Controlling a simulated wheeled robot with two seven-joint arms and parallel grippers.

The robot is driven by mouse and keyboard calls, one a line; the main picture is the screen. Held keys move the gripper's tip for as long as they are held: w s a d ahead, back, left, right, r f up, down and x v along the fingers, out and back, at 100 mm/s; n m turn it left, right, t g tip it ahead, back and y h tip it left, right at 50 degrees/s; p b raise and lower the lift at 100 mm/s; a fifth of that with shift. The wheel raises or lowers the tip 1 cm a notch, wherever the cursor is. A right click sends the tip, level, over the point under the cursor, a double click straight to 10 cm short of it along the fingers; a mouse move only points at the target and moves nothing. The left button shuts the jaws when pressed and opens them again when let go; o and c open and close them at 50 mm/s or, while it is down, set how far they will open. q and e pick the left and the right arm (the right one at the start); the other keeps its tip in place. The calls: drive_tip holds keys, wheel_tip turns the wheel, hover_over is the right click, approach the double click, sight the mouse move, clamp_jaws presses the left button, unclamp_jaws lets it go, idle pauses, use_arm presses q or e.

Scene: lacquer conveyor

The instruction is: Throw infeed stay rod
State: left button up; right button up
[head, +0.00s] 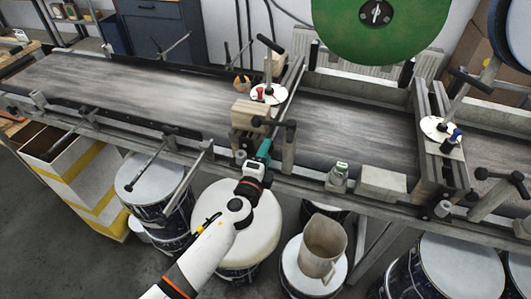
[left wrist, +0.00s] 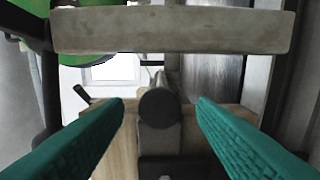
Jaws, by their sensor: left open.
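My left gripper (head: 264,150) reaches up from below to the front edge of the conveyor, close to a wooden block (head: 250,113). In the left wrist view the teal fingers (left wrist: 160,103) are apart, with nothing held. A dark round rod end (left wrist: 158,108) shows between and beyond the fingertips, with a gap on both sides. It looks like the stay rod, seen end on. In the head view a dark handle (head: 289,125) sticks out just right of the wooden block, above the gripper. My right gripper is not in view.
The long grey conveyor belt (head: 120,88) runs across the view. A green disc (head: 375,22) stands above it. A second post (head: 433,150) stands to the right. Drums (head: 237,222), a beige jug (head: 324,244) and a yellow-striped box (head: 85,175) stand below the front edge.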

use_arm(q)
drive_tip(key=shift+w, duration=0.3)
clamp_jaws()
drive_tip(key=v, duration=0.4)
drive_tip(key=shift+s+f, duration=0.15)
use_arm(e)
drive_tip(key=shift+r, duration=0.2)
use_arm(q)
drive_tip(key=shift+c, duration=2.2)
unclamp_jaws()
drive_tip(key=o, duration=0.3)
drive_tip(key=shift+o, duration=0.7)
drive_tip(key=shift+s, duration=0.15)
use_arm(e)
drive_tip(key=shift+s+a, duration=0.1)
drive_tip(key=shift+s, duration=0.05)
